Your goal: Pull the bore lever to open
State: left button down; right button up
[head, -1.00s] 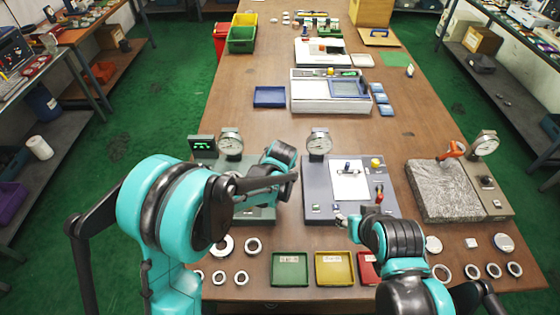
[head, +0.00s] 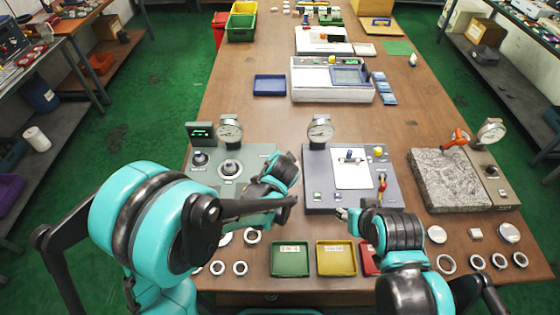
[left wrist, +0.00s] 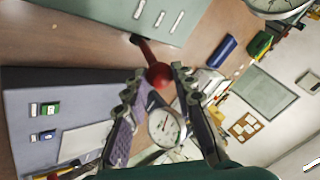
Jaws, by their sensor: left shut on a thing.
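The left grey-green gauge fixture (head: 205,172) has a dial (head: 229,130) and dark knobs on its plate. My left gripper (left wrist: 157,78) is shut on the red knob. In the head view, my left gripper (head: 287,178) is between this fixture and the middle fixture (head: 317,180), and the red knob is hidden there. My right gripper (head: 346,214) is at the front edge of the middle fixture; its fingers are too small to judge.
The middle fixture carries a dial (head: 319,130), a white sheet (head: 350,175) and a red-handled lever (head: 381,183). A grey stone block (head: 448,180) stands at the right. Green (head: 290,259) and yellow (head: 336,259) trays and several rings line the front.

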pick_arm(q)
jog(key=c, duration=1.2)
grip_release()
jog(key=shift+s+f, duration=0.2)
jog(key=shift+f, duration=0.05)
jog(key=shift+d, duration=0.1)
jog(key=shift+r, duration=0.15)
jog(key=v, duration=1.2)
jog(key=s+a+n, duration=0.3)
jog(key=s+a, duration=0.2)
jog(key=a, duration=0.1)
jog(key=s+a+n+g, duration=0.1)
jog(key=s+a+n, duration=0.2)
jog(key=s+a, duration=0.2)
jog(key=s+a+n, duration=0.3)
jog(key=s+a, duration=0.2)
jog(key=a, duration=0.2)
jog(key=shift+s+r+n+g, duration=0.1)
jog(key=shift+r+n+g, duration=0.2)
jog(key=shift+r+g, duration=0.1)
